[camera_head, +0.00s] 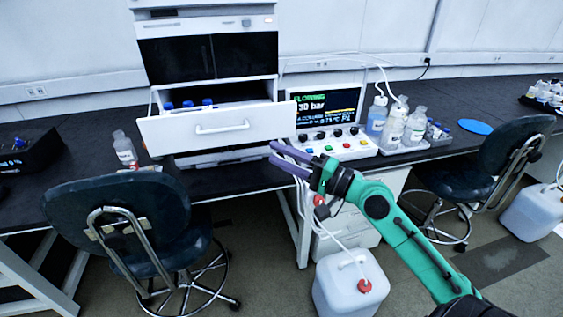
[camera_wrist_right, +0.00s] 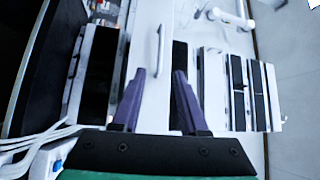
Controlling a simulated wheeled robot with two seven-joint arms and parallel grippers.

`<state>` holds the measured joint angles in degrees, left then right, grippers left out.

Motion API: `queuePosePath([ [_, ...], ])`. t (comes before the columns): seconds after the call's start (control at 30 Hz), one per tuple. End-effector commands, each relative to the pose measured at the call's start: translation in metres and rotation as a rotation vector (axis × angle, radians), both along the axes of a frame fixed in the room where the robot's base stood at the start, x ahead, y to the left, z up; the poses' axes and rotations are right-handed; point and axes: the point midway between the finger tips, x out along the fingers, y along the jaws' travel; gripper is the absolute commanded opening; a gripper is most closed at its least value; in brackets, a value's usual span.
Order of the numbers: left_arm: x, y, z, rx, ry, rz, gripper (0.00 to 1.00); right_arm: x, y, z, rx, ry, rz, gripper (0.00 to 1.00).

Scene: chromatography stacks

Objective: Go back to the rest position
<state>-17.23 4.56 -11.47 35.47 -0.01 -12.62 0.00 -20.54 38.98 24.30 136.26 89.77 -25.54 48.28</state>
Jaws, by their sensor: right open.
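My right gripper (camera_head: 282,158) is in front of the chromatography stack (camera_head: 207,50), at the lower right of its pulled-out white drawer (camera_head: 215,128). Its two purple fingers are apart with nothing between them. In the right wrist view the right gripper (camera_wrist_right: 160,88) also shows open and empty, with the drawer front and its handle (camera_wrist_right: 159,50) beyond the fingertips. Several blue-capped vials (camera_head: 187,104) stand in the open drawer. My green right arm reaches in from the lower right. My left gripper is not in view.
A control unit with a lit screen (camera_head: 325,103) stands right of the drawer, with bottles (camera_head: 393,125) beside it. Two dark chairs (camera_head: 115,205) (camera_head: 507,150) stand before the bench. A white canister (camera_head: 350,288) is on the floor below my right arm. A lone bottle (camera_head: 124,148) stands left.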

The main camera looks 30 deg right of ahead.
Motion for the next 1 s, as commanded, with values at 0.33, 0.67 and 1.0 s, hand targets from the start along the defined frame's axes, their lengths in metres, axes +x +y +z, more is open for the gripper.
queuePosePath([
  [0.33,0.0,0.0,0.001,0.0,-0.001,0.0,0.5,0.0,0.0,0.001,0.002,0.0,-0.001,0.43],
  [0.67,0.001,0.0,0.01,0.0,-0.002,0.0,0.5,0.028,-0.086,-0.12,-0.169,0.151,-0.257,0.43],
  [1.0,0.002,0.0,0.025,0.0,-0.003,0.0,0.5,-0.071,-0.141,-0.417,-0.786,0.607,-0.326,0.43],
])
